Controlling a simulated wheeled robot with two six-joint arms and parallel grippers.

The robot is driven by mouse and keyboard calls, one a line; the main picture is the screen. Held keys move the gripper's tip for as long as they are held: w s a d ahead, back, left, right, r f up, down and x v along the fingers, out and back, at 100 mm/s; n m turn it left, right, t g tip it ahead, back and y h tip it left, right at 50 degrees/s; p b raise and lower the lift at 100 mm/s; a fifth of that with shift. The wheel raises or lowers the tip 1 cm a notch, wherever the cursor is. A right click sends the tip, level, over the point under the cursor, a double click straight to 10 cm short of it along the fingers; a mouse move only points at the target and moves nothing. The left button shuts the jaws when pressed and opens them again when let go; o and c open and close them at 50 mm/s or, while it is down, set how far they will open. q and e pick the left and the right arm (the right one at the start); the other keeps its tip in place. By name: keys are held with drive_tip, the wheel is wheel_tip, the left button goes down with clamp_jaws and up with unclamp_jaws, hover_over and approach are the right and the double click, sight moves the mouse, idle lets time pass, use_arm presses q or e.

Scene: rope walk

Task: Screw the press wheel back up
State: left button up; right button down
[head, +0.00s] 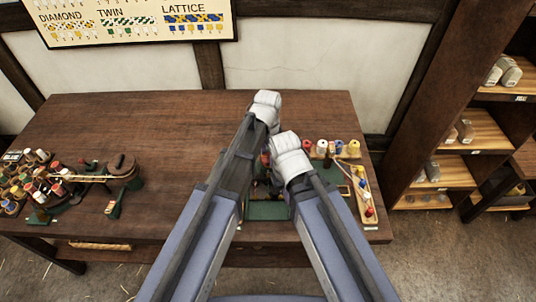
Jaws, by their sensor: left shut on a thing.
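The press (268,210) stands at the front middle of the bench, a green block low between my two arms. My arms cover most of it, and the press wheel cannot be made out clearly. My left gripper (262,184) is down at the press between the arms, mostly hidden by my own links. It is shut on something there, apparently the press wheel. My right arm ends in a white joint beside the left one, and its gripper fingers are hidden behind it.
The wooden bench (150,125) is bare at its back left. Several bobbins crowd a rack (40,185) at the left. More bobbins and a wooden tray (362,190) lie right of my arms. A shelf (450,165) stands at the right. A pattern chart (140,20) hangs behind.

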use_arm(q)
drive_tip(key=n, duration=0.5)
drive_tip(key=shift+n, duration=0.3)
drive_tip(key=n, duration=0.5)
drive_tip(key=shift+n, duration=0.3)
drive_tip(key=n, duration=0.5)
drive_tip(key=shift+n, duration=2.4)
drive_tip(key=o, duration=1.4)
drive_tip(key=shift+c, duration=0.2)
drive_tip(key=shift+r, duration=0.15)
